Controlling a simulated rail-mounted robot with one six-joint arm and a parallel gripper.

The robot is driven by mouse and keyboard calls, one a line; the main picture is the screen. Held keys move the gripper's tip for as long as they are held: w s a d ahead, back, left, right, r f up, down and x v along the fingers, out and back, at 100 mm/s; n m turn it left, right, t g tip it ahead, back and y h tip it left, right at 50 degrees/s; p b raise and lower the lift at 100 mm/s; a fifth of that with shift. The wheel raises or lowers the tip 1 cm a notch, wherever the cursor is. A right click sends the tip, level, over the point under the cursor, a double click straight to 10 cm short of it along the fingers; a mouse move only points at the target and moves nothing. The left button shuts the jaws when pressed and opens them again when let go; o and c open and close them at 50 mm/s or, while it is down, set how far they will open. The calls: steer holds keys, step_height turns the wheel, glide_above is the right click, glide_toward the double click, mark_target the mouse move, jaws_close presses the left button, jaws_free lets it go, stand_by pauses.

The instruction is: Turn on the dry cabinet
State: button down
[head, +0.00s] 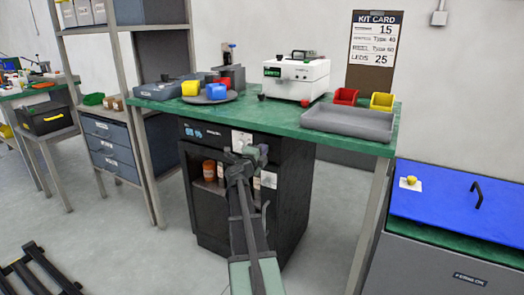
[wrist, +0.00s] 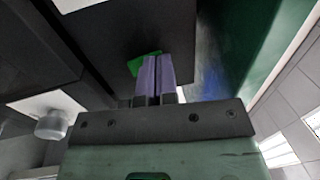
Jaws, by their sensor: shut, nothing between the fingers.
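The dry cabinet (head: 295,190) is a black cabinet under the green bench, with bottles showing behind its front. Small blue-lit marks (head: 192,132) and a white label (head: 242,140) are on its upper front band. My gripper (head: 261,153) is in front of the cabinet's upper right front. In the wrist view its purple fingers (wrist: 158,75) are together and empty. A green piece (wrist: 143,63) shows right at the fingertips, partly hidden by them; I cannot tell whether they touch it. A white plate with a round pale knob (wrist: 50,128) is at lower left in the wrist view.
The green bench top (head: 355,145) overhangs the cabinet and carries a white device (head: 297,76), a grey tray (head: 350,122) and coloured bins. A blue-lidded chest (head: 455,205) stands at right and a shelf rack (head: 125,100) at left.

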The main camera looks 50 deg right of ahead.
steer(key=s+a+r+p, duration=0.2)
steer(key=a, duration=1.1)
steer(key=shift+a, duration=0.3)
steer(key=shift+r, duration=0.1)
